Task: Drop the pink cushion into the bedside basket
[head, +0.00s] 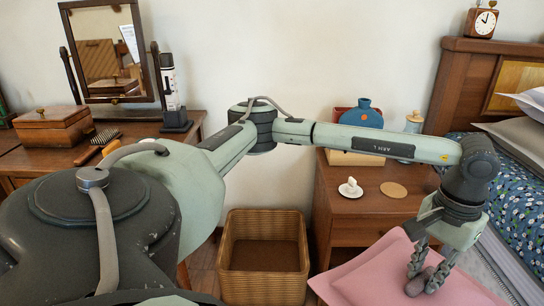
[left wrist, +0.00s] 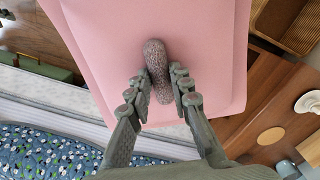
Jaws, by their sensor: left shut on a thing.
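The pink cushion (head: 408,275) is at the bottom right of the head view, in front of the nightstand and beside the bed. It fills the upper middle of the left wrist view (left wrist: 110,50). A grey, rough-textured roll (left wrist: 157,70) stands out on its face. My left gripper (head: 424,278) is shut on this roll, with its fingers on both sides. The cushion's lower part is cut off in the head view. The woven bedside basket (head: 262,288) stands on the floor left of the cushion, its visible inside empty. It also shows in the left wrist view (left wrist: 267,36).
The wooden nightstand (head: 340,215), between basket and bed, bears a white cup (head: 350,188), a round coaster (head: 394,190) and a blue vase (head: 361,115). The bed (head: 515,195) borders the right. A dresser with mirror (head: 104,50) and wooden box (head: 52,125) stands left.

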